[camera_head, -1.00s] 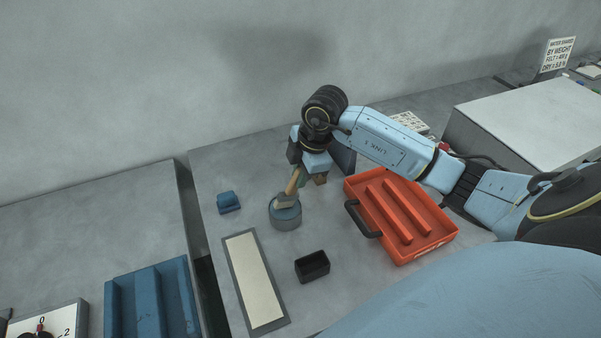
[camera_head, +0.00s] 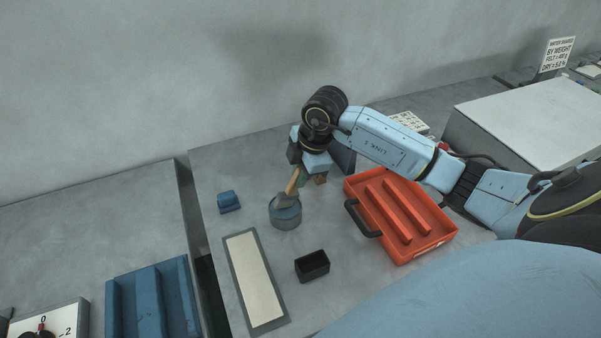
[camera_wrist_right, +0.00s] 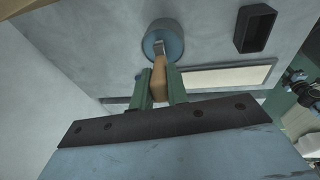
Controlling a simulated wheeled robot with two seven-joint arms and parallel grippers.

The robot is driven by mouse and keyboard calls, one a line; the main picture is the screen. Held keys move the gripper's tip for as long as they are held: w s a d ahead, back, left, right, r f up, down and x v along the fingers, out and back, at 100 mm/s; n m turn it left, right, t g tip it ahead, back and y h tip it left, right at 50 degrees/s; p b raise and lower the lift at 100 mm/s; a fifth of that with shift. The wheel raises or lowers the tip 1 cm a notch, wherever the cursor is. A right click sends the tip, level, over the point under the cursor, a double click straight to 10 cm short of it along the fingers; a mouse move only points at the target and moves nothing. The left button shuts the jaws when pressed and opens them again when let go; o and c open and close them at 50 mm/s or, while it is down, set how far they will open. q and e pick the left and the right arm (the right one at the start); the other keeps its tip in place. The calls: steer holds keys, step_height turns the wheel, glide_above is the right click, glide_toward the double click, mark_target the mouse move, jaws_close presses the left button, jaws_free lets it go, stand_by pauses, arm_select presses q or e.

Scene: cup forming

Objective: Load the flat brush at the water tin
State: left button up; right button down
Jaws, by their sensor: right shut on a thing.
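The water tin (camera_head: 286,219) is a short round blue-grey tin standing on the grey table; it also shows in the right wrist view (camera_wrist_right: 151,44). My right gripper (camera_head: 308,180) is above the tin and a little to its right. It is shut on the flat brush (camera_head: 293,182), whose wooden handle (camera_wrist_right: 159,80) lies between the green fingers in the wrist view. The brush tilts down, and its head is at the tin's open top. The tin hides the tip, so I cannot tell how deep it is. My left gripper is not in view.
A pale strip in a grey frame (camera_head: 238,244) lies in front of the tin. A small black box (camera_head: 312,261) and a blue block (camera_head: 229,203) are nearby. An orange tray with a black handle (camera_head: 445,238) lies to the right. A gap separates the left table.

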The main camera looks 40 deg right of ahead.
step_height(320, 180, up, 7)
steer(key=p, duration=0.6)
stand_by(0.7)
